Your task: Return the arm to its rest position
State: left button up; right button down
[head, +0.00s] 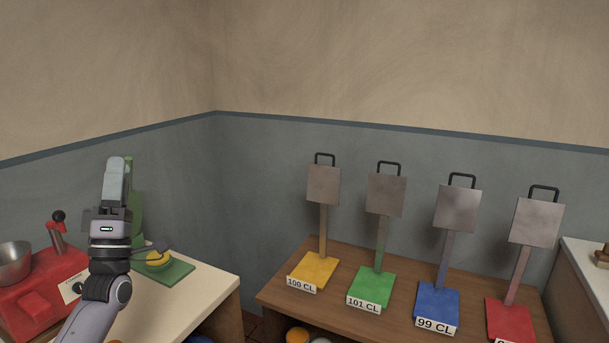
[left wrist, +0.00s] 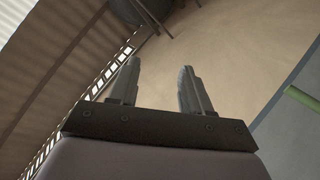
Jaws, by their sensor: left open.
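My left arm (head: 107,262) comes up from the lower left in the head view, and my left gripper (head: 115,180) points upward above the pale counter. In the left wrist view the two fingers of the left gripper (left wrist: 160,88) stand apart with nothing between them, so it is open and empty. The wall and ceiling show behind the fingers. My right gripper is in neither view.
A red machine (head: 42,290) with a metal bowl (head: 13,262) stands at the left. A green device (head: 172,273) with a yellow part is behind my arm. Several colored stands, such as the yellow one (head: 316,270), are on a wooden table (head: 277,290). Space above is clear.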

pick_arm(q)
jog(key=w+a+f+m+g, duration=0.1)
jog(key=w+f+m+g, duration=0.4)
jog(key=f+m, duration=0.4)
jog(key=w+f+m+g, duration=0.3)
jog(key=f+m+g, duration=0.45)
jog(key=f, duration=0.25)
jog(key=s+d+f+g+h, duration=0.1)
jog(key=s+d+f, duration=0.2)
jog(key=s+f, duration=0.25)
jog(key=s+d+f+m+g+h, duration=0.1)
jog(key=s+d+f, duration=0.2)
jog(key=s+f, duration=0.3)
jog(key=s+d+f+g+h, duration=0.1)
jog(key=s+d+f, duration=0.25)
jog(key=f, duration=0.35)
jog(key=s+d+f+g, duration=0.2)
jog(key=s+d+f, duration=0.1)
jog(key=s, duration=0.8)
jog(key=s+d+f+g+h, duration=0.1)
jog(key=s+d+f, duration=0.2)
jog(key=s+f, duration=0.3)
jog(key=s, duration=0.5)
jog(key=shift+s+d+n+g, duration=0.2)
jog(key=shift+d+n+g, duration=0.15)
jog(key=shift+d, duration=0.05)
